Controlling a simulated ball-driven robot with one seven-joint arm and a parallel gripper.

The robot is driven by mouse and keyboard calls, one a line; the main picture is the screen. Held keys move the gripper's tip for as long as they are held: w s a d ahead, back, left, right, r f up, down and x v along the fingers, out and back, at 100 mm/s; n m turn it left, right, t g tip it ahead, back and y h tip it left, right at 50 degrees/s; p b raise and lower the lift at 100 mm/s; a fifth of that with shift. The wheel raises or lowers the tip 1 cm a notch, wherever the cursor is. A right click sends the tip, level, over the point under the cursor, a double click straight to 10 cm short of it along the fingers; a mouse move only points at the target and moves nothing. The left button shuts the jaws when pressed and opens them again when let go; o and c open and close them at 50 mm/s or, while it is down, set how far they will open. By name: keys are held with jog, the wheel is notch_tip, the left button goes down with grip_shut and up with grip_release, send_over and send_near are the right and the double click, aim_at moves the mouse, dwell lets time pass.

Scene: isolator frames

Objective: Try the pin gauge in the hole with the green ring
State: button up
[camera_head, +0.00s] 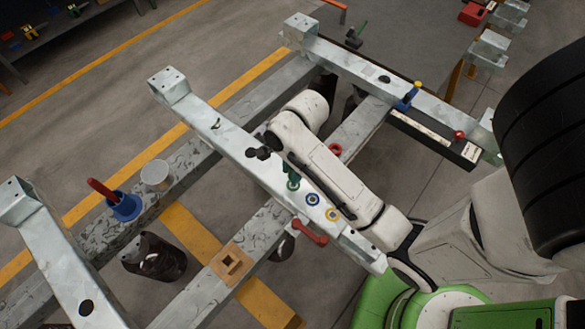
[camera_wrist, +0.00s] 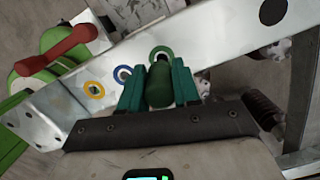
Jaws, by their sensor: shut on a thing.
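My gripper (camera_wrist: 158,88) has teal fingers and is shut on the green handle of the pin gauge (camera_wrist: 159,84). The blue ring (camera_wrist: 122,74) and yellow ring (camera_wrist: 95,90) sit in a row beside the green one.
A red-handled piece (camera_head: 310,233) lies at the beam's edge near the yellow ring. A dark hole (camera_wrist: 272,12) is farther along the beam.

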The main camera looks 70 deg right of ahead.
jog(key=shift+f+b, duration=0.9)
jog(key=shift+f, duration=1.8)
dwell(1.0)
notch_tip(320, 180, up, 5)
jog(key=p, duration=0.6)
jog(key=shift+r, duration=0.15)
jog(key=shift+r+p, duration=0.45)
jog(key=shift+r, duration=0.65)
